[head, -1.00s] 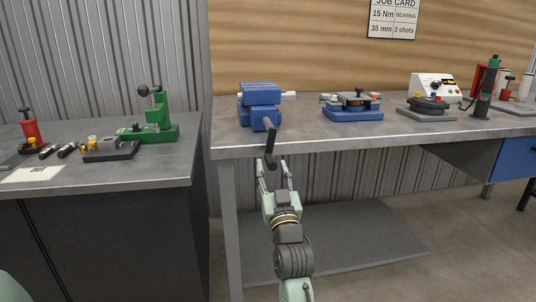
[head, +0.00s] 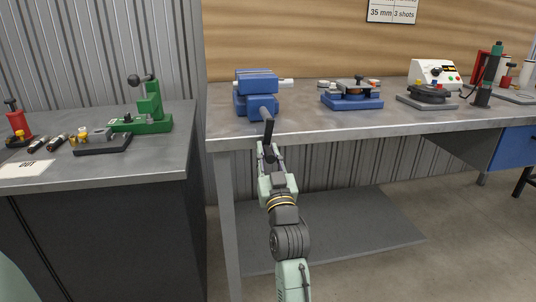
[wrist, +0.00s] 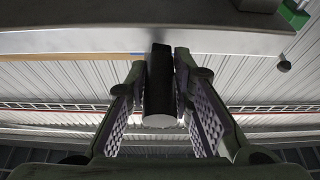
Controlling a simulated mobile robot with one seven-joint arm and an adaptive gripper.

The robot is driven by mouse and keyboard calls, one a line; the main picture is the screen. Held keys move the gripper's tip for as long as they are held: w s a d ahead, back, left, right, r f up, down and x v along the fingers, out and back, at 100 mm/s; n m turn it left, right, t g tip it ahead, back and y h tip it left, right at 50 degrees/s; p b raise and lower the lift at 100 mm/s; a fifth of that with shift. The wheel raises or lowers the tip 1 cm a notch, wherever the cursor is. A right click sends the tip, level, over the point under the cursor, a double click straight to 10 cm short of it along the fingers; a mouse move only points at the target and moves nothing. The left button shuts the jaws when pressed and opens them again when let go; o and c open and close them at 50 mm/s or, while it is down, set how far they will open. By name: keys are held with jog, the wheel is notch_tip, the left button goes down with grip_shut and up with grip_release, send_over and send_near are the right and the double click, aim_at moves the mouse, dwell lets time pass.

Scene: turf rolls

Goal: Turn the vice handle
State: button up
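The blue vice (head: 257,95) stands near the left front corner of the right-hand workbench. Its black handle (head: 268,134) hangs down and forward past the bench's front edge. My gripper (head: 268,153) is at the handle's lower end, below the bench top's level. In the wrist view the handle (wrist: 160,100) lies between the two patterned finger pads, its round end towards the camera. The fingertips close in on both sides of it, with no clear gap at the tips. Most of the vice is out of the wrist view.
The bench's front edge (head: 370,133) runs just above my gripper. A blue fixture (head: 351,99) and a dark fixture on a grey plate (head: 429,98) stand further right. A green press (head: 150,112) stands on the left bench.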

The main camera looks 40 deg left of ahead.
grip_shut()
jog(key=shift+r, duration=0.1)
dwell(0.4)
jog(key=m+p, duration=0.2)
jog(key=p, duration=0.1)
jog(key=shift+s+a+r+t+h, duration=0.25)
jog(key=shift+s+a+t+h, duration=0.1)
jog(key=shift+t+h, duration=0.05)
jog(key=s+a+r+m+h+b, duration=0.1)
jog(key=r+m+h, duration=0.3)
jog(key=m, duration=0.7)
jog(key=s+a+r+m+h+b, duration=0.2)
jog(key=r+m+h, duration=0.2)
jog(key=m, duration=0.7)
jog(key=shift+s+r+h, duration=0.3)
jog(key=shift+r, duration=0.15)
